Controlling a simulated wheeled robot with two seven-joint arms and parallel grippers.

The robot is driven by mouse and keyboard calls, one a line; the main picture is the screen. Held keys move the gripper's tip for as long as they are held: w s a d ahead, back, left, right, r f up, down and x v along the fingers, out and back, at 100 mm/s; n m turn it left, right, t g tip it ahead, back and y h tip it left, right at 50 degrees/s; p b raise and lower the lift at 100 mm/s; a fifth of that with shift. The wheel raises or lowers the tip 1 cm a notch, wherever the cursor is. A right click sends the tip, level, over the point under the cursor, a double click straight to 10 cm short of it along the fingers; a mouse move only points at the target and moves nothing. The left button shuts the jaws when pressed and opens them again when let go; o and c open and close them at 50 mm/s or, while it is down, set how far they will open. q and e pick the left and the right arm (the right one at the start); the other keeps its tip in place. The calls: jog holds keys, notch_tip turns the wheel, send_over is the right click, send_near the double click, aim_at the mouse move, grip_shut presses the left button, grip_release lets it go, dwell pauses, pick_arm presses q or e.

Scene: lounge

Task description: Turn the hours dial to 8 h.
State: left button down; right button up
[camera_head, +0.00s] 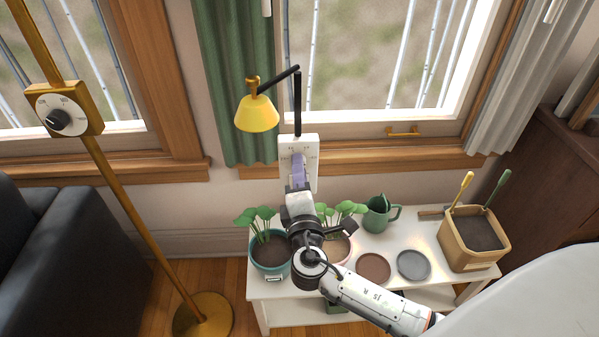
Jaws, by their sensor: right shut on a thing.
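A white upright panel (312,146) with small dark marks is mounted below the yellow lamp, in front of the window sill. My right gripper (298,166) reaches up to the panel's front from below and is shut on the dial there. The lilac fingertip area covers the dial, so its pointer and setting cannot be read. Marks show on the panel around the fingers, too small to read. A second dial, with a black knob (58,120) on a round white face, sits on a brass box on the pole at left; nothing touches it. My left gripper is not in view.
The yellow lamp (257,113) hangs on a black arm above the panel. Below, a white table (388,291) holds potted plants (270,250), a green watering can (377,215), two saucers and a tan planter box (474,257). A dark sofa (60,260) stands left.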

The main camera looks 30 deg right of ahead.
jog(key=o, duration=1.1)
jog(key=shift+c, duration=0.2)
jog(key=shift+s, duration=0.1)
jog(key=v, duration=1)
jog(key=shift+s, duration=0.1)
